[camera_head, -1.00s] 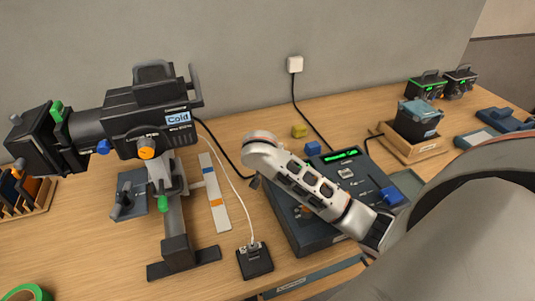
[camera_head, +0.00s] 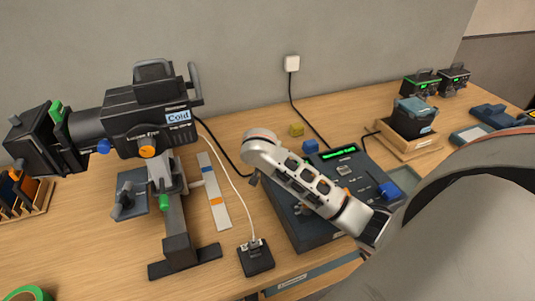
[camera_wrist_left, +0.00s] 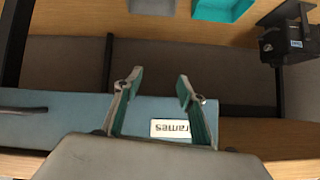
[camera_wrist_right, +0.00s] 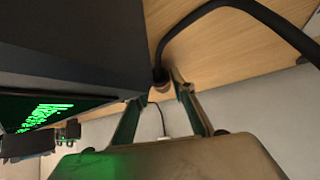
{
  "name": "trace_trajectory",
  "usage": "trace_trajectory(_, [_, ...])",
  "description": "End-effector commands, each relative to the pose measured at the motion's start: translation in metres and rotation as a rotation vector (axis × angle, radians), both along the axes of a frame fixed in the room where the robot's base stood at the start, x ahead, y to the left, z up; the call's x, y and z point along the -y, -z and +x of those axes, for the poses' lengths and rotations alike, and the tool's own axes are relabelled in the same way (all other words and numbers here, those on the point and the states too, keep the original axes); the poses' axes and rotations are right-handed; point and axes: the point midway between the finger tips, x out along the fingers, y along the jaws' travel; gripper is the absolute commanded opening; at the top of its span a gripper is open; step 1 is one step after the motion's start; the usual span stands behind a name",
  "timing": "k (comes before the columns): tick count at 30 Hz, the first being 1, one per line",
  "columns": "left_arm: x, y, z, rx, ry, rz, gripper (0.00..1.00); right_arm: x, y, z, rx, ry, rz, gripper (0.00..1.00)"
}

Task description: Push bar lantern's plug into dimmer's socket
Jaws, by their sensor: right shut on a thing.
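The bar lantern (camera_head: 140,130), black with a "Cold" label, stands on a post at the left in the head view. Its black cable (camera_head: 222,150) runs right, behind my right arm. The dark dimmer desk (camera_head: 362,170) has a lit green display and is partly covered by that arm. In the right wrist view, my right gripper (camera_wrist_right: 160,92) is shut on the dark plug (camera_wrist_right: 160,76) at the cable's end, close beside the dimmer's dark casing (camera_wrist_right: 75,45). The socket is not visible.
A white cable runs from the lantern to a small black box (camera_head: 256,258) at the front. A wall outlet (camera_head: 292,63) has a black cable running down. Yellow (camera_head: 297,130) and blue (camera_head: 311,146) blocks lie behind the dimmer. A wooden tray (camera_head: 405,148) stands to the right.

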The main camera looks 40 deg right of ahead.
Motion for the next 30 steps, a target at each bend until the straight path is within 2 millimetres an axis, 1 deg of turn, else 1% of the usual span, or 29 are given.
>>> trace_trajectory(1, [0.0,-0.002,0.0,-0.001,0.0,0.0,0.4,-0.001,-0.005,0.001,0.002,-0.001,0.003,0.0])
trace_trajectory(8, [0.0,-0.006,-0.001,-0.002,0.0,0.001,0.4,-0.001,-0.022,0.0,0.001,0.001,0.002,0.0])
trace_trajectory(18, [-0.001,-0.005,-0.001,-0.003,0.0,0.002,0.4,0.0,-0.043,0.0,0.001,0.0,0.001,0.0])
trace_trajectory(30, [-0.002,-0.004,-0.001,-0.003,0.003,0.006,0.4,0.0,-0.046,0.0,0.001,0.0,-0.001,0.0])
